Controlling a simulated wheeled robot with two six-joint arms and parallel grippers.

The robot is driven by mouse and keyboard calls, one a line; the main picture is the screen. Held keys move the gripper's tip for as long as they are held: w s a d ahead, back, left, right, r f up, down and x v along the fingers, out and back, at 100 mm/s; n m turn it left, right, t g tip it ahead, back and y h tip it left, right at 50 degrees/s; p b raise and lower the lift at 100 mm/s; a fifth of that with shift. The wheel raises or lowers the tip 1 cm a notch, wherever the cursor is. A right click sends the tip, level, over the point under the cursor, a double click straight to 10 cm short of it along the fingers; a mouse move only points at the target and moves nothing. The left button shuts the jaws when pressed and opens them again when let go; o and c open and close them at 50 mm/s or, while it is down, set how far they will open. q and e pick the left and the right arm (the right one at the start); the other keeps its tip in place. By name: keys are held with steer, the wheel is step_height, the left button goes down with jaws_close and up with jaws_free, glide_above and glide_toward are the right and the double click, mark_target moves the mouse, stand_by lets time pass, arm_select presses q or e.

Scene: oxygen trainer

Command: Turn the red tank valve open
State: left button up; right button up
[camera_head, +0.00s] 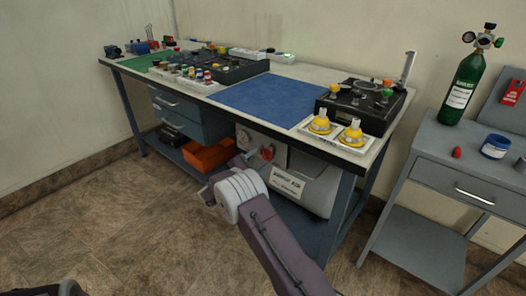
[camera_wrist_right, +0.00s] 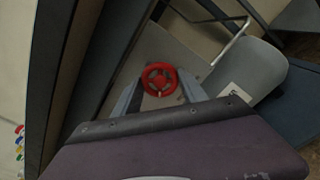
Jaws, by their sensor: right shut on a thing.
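The red tank valve (camera_head: 267,153) is a small red handwheel under the workbench, in front of a pale panel. In the right wrist view the red valve (camera_wrist_right: 159,79) shows as a spoked wheel between the two grey fingers. My right gripper (camera_head: 251,160) reaches in under the bench top and is shut on the valve; its fingers (camera_wrist_right: 158,90) sit on either side of the wheel. The arm partly hides the area below the valve.
A pale labelled tank (camera_head: 318,190) lies beside the valve under the bench. An orange bin (camera_head: 208,157) is on the lower shelf to the left. The bench top edge (camera_head: 235,107) is above my gripper. A green cylinder (camera_head: 463,90) stands on the right-hand cart (camera_head: 440,150).

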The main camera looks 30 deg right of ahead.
steer(key=n+p, duration=0.4)
steer(key=n, duration=0.1)
steer(key=shift+n, duration=0.3)
steer(key=n+p, duration=0.1)
steer(key=n, duration=0.2)
steer(key=shift+f+n+p, duration=0.1)
steer(key=shift+n+p, duration=0.65)
steer(key=shift+n, duration=0.95)
steer(key=o, duration=1.4)
steer(key=shift+c, duration=0.2)
steer(key=p+v, duration=0.2)
steer(key=v, duration=0.7)
